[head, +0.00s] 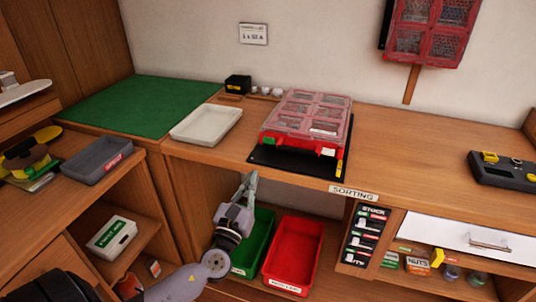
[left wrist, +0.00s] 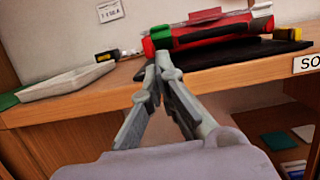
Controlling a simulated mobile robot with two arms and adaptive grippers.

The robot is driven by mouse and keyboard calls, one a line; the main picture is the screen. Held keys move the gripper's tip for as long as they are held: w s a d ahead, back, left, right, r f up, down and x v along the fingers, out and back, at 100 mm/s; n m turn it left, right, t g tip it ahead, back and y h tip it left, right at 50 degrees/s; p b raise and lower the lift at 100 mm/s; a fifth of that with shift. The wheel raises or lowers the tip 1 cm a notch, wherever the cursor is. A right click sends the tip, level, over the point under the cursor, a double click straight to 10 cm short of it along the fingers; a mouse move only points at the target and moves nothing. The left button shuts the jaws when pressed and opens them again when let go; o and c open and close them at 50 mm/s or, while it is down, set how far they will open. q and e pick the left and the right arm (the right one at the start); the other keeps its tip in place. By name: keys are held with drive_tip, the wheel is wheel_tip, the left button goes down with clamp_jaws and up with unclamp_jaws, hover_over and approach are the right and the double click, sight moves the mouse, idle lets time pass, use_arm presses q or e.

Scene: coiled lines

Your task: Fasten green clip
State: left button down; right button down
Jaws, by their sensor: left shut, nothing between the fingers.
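A red organizer case (head: 304,118) with a clear compartmented lid lies on a black mat (head: 262,158) on the bench. The lid looks down. The green clip (head: 268,141) is at the left end of the case's front side. It also shows in the left wrist view (left wrist: 160,36), just beyond my fingertips; I cannot tell whether it is latched. My left gripper (head: 250,175) is shut and empty, below and in front of the bench edge, pointing up. Its fingertips show in the left wrist view (left wrist: 161,58), apart from the clip. My right gripper is not in view.
A white tray (head: 182,138) and a green mat (head: 105,116) are left of the case. A green bin (head: 262,222) and a red bin (head: 316,235) stand below the bench edge near my left arm. The bench right of the case is clear up to a dark box (head: 490,178).

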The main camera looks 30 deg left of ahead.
sight(264, 162)
use_arm(q)
drive_tip(key=shift+w, duration=0.1)
drive_tip(key=p+x, duration=0.1)
drive_tip(key=x, duration=0.9)
drive_tip(key=shift+f, duration=0.1)
drive_tip(key=shift+p, duration=0.35)
